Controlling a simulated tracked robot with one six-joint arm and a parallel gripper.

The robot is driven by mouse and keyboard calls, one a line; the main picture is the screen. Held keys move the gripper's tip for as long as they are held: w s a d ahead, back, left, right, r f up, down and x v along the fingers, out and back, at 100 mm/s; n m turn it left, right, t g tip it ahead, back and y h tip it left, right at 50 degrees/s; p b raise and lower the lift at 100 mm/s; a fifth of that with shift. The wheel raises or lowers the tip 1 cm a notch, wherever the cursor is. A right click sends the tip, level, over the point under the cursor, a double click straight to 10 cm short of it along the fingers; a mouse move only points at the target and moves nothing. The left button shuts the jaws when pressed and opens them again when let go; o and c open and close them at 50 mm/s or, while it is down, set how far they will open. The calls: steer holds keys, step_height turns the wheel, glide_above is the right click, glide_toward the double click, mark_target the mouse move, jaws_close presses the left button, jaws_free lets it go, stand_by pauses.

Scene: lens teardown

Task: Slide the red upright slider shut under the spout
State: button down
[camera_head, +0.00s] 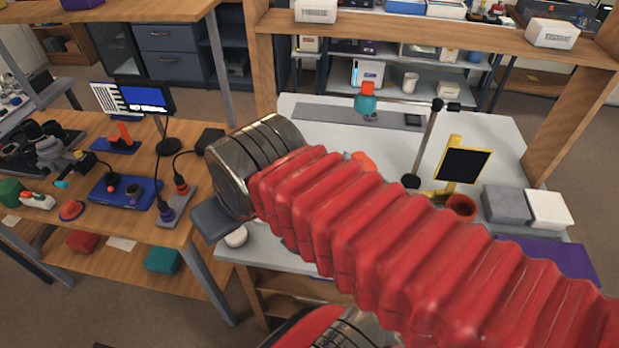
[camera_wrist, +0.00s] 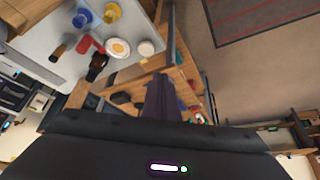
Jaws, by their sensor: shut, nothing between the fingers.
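I cannot pick out the red upright slider for certain. In the head view an orange-red piece (camera_head: 362,160) shows on the white table, partly hidden behind my red arm. In the wrist view a red object (camera_wrist: 88,44) lies among small items on the table. My gripper (camera_wrist: 163,85) is shut and empty, pointing past the edge of the white table. In the head view its dark part (camera_head: 215,218) shows at the table's left edge.
A yellow stand with a black panel (camera_head: 463,165), a red cup (camera_head: 461,207) and grey and white boxes (camera_head: 507,204) stand right. A wooden bench (camera_head: 110,215) with switches and a small screen is left. A white round thing (camera_head: 236,237) sits near the edge.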

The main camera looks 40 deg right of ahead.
steer(key=w+d+f+m+g, duration=0.2)
steer(key=w+d+m, duration=0.5)
steer(key=d+m, duration=0.6)
steer(key=d+f+m+y, duration=0.1)
steer(key=d+f+m, duration=0.2)
steer(key=d+m, duration=0.4)
steer(key=d+f+m+y, duration=0.1)
steer(key=d+f+m, duration=0.2)
steer(key=d+m, duration=0.5)
steer(key=shift+w+d+f+y, duration=0.3)
steer(key=shift+d+y, duration=0.1)
steer(key=shift+d, duration=0.65)
steer(key=shift+f, duration=0.1)
steer(key=x, duration=0.9)
steer(key=shift+f, duration=0.4)
steer(key=shift+w+a, duration=0.1)
steer(key=shift+w, duration=0.05)
